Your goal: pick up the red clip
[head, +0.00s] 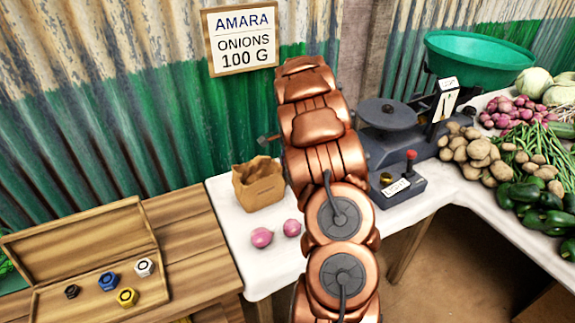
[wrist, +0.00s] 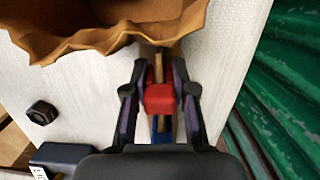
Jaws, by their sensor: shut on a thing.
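In the wrist view, my gripper (wrist: 160,68) is closed around a small red clip (wrist: 160,98), which sits between its two dark fingers. A thin tan strip and a blue piece line up with the clip, above and below it in the picture. The brown paper bag (wrist: 85,32) is just beyond the fingertips, its open, jagged rim towards the top of the view. In the head view the bag (head: 258,187) stands upright on the white table, left of my copper arm. My arm hides the gripper and the clip there, or nearly so.
Two pink onions (head: 262,237) lie in front of the bag. A grey scale (head: 386,114) with a green pan (head: 478,60) stands right of my arm, near piled vegetables. An open wooden box (head: 90,260) with several coloured nuts is at the left. A dark nut (wrist: 42,113) shows in the wrist view.

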